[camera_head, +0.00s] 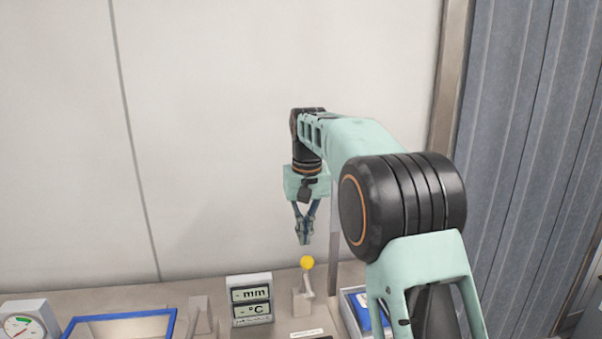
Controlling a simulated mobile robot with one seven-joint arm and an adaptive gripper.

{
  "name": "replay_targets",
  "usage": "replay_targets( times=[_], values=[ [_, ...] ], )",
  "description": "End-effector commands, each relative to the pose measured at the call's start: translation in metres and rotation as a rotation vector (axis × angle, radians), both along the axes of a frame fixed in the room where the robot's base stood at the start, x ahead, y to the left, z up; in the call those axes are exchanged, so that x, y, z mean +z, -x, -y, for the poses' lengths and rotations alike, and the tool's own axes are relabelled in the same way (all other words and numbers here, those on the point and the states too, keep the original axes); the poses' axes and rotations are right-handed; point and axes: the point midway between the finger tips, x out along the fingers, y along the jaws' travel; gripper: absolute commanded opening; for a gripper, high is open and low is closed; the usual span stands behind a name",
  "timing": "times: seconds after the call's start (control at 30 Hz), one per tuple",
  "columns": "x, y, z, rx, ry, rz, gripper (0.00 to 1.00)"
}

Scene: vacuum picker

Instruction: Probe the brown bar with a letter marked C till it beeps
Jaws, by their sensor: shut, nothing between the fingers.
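My gripper (305,241) hangs pointing down, its fingers together and empty. It is just above a yellow ball (307,262) on top of a small grey stand or handle (302,299). A narrow gap shows between the fingertips and the ball. A grey display unit (251,301) left of the stand shows "- mm" and "- °C". No bar with a letter C can be made out. Only a sliver of something dark shows at the bottom edge below a small white label (306,333), too little to identify.
A blue-framed tray (122,318) and a dial gauge (24,322) stand at the lower left. A grey upright piece (201,316) is left of the display. A light tray with a blue item (368,311) is at the right, partly behind my arm. A wall closes the back.

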Motion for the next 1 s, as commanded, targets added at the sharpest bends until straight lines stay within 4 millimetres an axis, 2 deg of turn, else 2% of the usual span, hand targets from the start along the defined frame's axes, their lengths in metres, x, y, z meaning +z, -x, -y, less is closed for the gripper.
replay_targets(
  times=[0.23,0.8,1.0],
  values=[
    [-0.004,0.000,0.000,0.000,0.000,-0.001,0.00],
    [-0.032,-0.001,0.000,0.000,0.000,0.000,0.00],
    [-0.034,-0.002,0.000,0.000,0.000,0.000,0.00]
  ],
)
